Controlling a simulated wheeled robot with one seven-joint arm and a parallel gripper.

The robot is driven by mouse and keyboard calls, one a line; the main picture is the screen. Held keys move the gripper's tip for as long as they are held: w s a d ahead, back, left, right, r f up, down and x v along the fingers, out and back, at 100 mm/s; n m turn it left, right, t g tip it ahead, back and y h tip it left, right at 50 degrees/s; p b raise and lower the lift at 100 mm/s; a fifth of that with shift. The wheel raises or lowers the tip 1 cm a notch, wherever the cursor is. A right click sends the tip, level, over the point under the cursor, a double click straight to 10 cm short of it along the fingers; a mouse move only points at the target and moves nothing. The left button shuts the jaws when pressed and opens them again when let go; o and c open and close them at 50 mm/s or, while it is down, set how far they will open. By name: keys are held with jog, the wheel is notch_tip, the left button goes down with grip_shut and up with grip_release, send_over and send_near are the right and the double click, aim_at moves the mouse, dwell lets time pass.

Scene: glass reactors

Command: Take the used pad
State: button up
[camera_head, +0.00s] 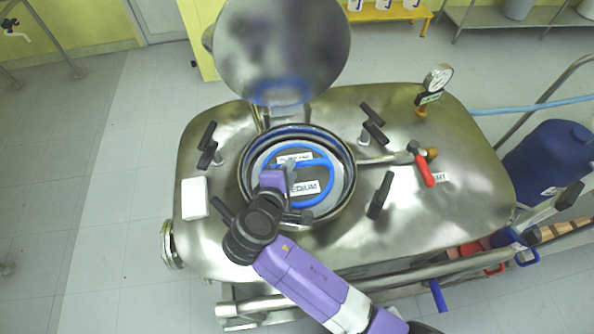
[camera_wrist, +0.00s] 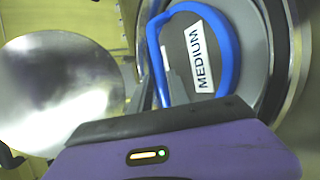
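A round grey disc with a blue ring-shaped handle (camera_head: 329,176) lies in the open manhole of the steel reactor. It bears a white label reading MEDIUM and a second label that is partly hidden. In the wrist view the blue handle (camera_wrist: 234,45) and the MEDIUM label show just beyond my gripper. Whether this disc is the used pad, I cannot tell. A small white block (camera_head: 194,198) lies on the reactor top, left of the manhole. My gripper (camera_head: 285,177) is over the near left part of the disc; its fingertips and any contact are hard to make out.
The round steel lid (camera_head: 282,50) stands open behind the manhole. Black clamp handles (camera_head: 379,195), a red-handled valve (camera_head: 424,170) and a pressure gauge (camera_head: 438,78) stick up around it. A blue drum (camera_head: 550,155) stands at right. The floor at left is clear.

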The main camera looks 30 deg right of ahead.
aim_at(297, 170)
jog(key=shift+p+x, duration=0.4)
jog(key=shift+x, duration=1.85)
jog(key=shift+s+d+r, duration=0.1)
jog(key=shift+d, duration=0.1)
grip_shut()
